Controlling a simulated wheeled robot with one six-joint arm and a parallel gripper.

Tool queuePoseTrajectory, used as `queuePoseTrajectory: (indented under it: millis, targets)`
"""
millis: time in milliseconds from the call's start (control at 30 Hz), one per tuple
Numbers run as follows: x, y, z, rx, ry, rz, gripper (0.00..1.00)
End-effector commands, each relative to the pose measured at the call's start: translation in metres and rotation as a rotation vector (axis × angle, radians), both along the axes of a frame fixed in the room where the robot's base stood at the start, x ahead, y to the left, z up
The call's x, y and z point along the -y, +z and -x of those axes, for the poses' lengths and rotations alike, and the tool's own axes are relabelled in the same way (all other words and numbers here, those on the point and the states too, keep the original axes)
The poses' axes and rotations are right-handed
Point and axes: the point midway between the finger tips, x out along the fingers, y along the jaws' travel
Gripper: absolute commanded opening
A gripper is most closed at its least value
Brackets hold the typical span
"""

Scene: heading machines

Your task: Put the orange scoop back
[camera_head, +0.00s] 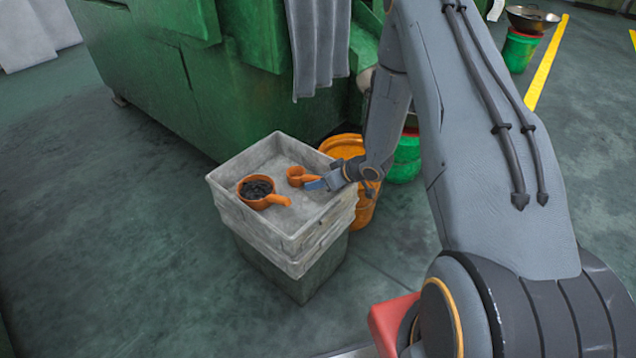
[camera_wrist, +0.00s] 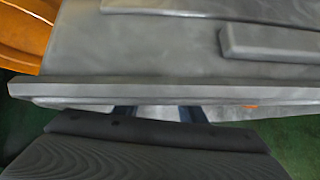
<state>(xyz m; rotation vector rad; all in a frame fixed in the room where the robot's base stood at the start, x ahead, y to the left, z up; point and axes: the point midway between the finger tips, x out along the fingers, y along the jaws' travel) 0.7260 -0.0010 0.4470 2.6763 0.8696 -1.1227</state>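A small orange scoop (camera_head: 297,175) lies in the white crate (camera_head: 224,206), near its right side in the head view. A larger orange scoop (camera_head: 258,190) holding black pieces sits left of it, its handle pointing right. My gripper (camera_head: 314,185) reaches over the crate's right side, its blue fingers close to the small scoop's handle; contact cannot be told. In the wrist view my two blue fingers (camera_wrist: 157,114) stand apart with pale crate floor between them. A thin orange sliver (camera_wrist: 250,106) shows to their right; which scoop it is cannot be told.
An orange bucket (camera_head: 367,206) stands right behind the crate, with a green bucket (camera_head: 405,158) beyond. A green machine (camera_head: 160,70) with a hanging grey cloth (camera_head: 318,45) rises behind. The floor left and in front is clear. The crate wall (camera_wrist: 150,45) fills the upper wrist view.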

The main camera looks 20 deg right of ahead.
Motion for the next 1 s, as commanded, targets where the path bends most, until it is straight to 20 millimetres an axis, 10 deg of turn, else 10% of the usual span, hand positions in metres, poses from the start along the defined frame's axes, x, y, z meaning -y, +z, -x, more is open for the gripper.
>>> queuePoseTrajectory:
  millis: [700, 1000]
  targets:
    - [0.053, 0.079, 0.064, 0.001, -0.001, 0.000, 0.37]
    - [0.059, 0.116, 0.053, -0.018, -0.050, 0.127, 0.37]
